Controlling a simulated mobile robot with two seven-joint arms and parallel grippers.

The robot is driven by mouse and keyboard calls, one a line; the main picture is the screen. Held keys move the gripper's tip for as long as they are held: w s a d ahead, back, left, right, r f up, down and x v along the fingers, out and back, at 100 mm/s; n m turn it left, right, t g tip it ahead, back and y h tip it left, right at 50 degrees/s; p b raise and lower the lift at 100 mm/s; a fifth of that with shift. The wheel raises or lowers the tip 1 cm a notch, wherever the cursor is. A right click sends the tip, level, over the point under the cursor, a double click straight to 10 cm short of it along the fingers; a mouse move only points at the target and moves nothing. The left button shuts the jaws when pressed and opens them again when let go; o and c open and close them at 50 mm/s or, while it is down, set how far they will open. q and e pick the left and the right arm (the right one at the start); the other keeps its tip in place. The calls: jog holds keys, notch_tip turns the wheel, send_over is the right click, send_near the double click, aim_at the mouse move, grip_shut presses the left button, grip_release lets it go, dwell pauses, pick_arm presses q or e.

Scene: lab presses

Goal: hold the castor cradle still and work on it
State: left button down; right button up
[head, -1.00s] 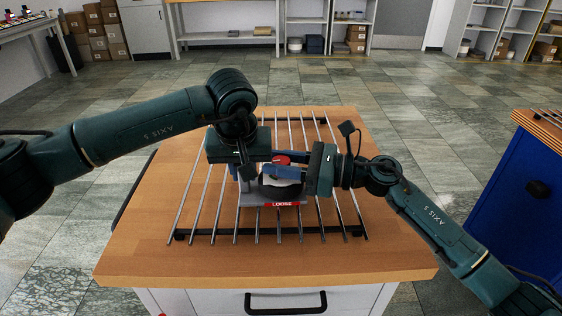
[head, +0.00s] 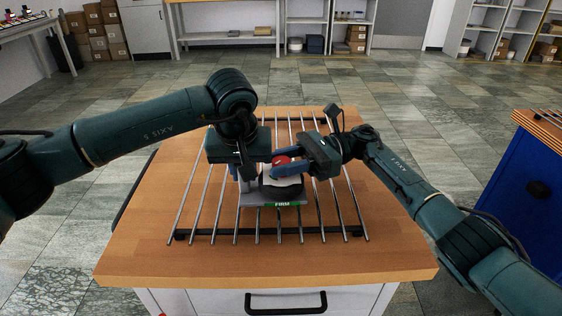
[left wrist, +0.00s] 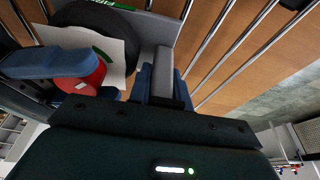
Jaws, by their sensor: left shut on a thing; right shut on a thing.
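The castor cradle (head: 251,199) is a grey base on the rod rack, with a black wheel (left wrist: 97,28), a pale plate (head: 284,181) and a red knob (head: 281,160). Its front strip (head: 283,204) is green and reads FIRM. My left gripper (head: 243,173) is shut on the cradle's grey upright bar (left wrist: 165,68) at its left side; the head view partly hides this grip. My right gripper (head: 281,166) reaches in from the right, its blue fingers shut at the red knob, which also shows in the left wrist view (left wrist: 82,82).
The metal rod rack (head: 324,218) lies on a wooden bench top (head: 135,250) with bare wood around it. A blue cabinet (head: 520,185) stands to the right. Shelves and boxes line the far wall, with open tiled floor between.

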jog(key=shift+f, duration=0.1)
dwell(0.3)
jog(key=o, duration=1)
jog(key=shift+c, duration=0.2)
jog(key=shift+v, duration=3.8)
notch_tip(320, 180, up, 8)
